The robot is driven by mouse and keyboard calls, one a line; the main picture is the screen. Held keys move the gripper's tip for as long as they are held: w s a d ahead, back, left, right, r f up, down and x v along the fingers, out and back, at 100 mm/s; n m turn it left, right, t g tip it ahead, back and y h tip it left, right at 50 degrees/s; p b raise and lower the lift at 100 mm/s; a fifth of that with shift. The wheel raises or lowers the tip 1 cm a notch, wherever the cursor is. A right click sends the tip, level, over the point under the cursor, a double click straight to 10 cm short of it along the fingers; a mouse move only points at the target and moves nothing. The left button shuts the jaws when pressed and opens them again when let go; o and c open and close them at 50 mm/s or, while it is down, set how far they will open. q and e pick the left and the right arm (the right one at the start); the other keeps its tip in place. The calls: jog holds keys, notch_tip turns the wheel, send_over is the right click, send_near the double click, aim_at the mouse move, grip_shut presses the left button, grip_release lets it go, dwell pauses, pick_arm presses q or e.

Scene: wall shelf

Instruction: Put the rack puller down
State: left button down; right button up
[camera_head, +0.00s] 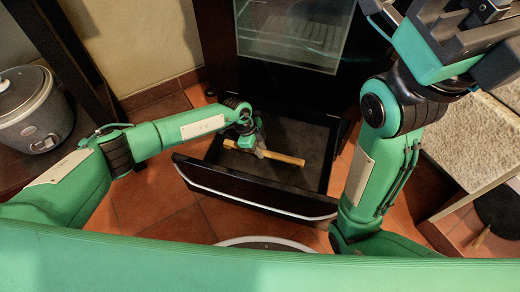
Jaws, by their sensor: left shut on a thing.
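The rack puller (283,158) is a pale wooden stick. It lies nearly level, within the outline of the open black drawer (255,190); I cannot tell whether it touches the drawer floor. My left gripper (261,152) reaches down over the drawer and is shut on the puller near its middle. The gripper hides part of the stick. My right gripper (482,28) is raised at the top right, away from the puller, and is partly cut off by the picture edge; its jaw opening is unclear.
A dark oven with a glass door (295,35) stands behind the drawer. A grey cooker (35,110) sits on a dark surface at the left. A speckled counter (465,140) is at the right. Tiled floor (180,215) shows around the drawer.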

pick_arm(q)
jog(key=shift+f, duration=0.1)
jog(key=shift+f, duration=0.4)
jog(key=shift+f, duration=0.1)
jog(key=c, duration=1.2)
grip_release()
